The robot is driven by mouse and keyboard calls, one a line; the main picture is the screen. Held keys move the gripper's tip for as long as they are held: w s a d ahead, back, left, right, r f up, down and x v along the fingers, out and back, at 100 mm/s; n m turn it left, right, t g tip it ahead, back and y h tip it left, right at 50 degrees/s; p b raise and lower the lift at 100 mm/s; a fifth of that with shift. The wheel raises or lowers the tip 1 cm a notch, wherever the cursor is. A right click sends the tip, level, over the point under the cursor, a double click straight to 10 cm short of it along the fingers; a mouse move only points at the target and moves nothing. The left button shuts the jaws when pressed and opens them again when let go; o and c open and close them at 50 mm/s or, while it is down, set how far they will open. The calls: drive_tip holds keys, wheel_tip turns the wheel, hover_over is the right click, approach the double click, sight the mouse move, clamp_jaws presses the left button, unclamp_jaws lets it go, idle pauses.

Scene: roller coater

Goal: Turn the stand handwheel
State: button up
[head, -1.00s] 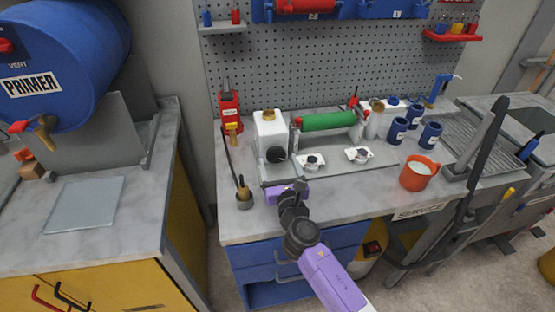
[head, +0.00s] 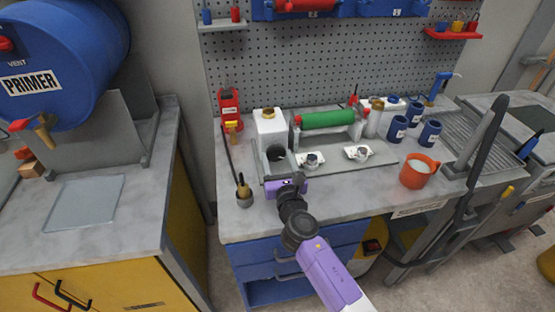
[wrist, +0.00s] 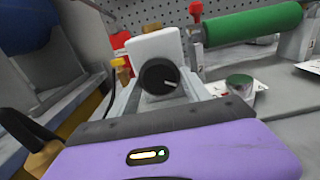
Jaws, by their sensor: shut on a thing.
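The stand handwheel is a round black knob (head: 276,153) at the front left of the roller stand on the grey bench. The exact finger contact is partly hidden.
A green roller (head: 328,119) lies behind the knob. A white bottle (head: 270,127) stands just beyond it.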

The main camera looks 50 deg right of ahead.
drive_tip(key=m+b, duration=0.2)
drive_tip(key=m, duration=0.3)
drive_tip(key=shift+f+m, duration=0.1)
drive_tip(key=shift+m, duration=0.2)
drive_tip(key=shift+a+m+b, duration=0.15)
drive_tip(key=shift+m+b, duration=0.8)
drive_tip(key=shift+m, duration=1.55)
drive_tip(key=o, duration=1.4)
drive_tip(key=b+v, duration=0.1)
drive_tip(key=v, duration=0.6)
drive_tip(key=shift+s+a+b, duration=0.25)
drive_tip(key=shift+s+b, duration=0.05)
drive_tip(key=shift+b, duration=0.05)
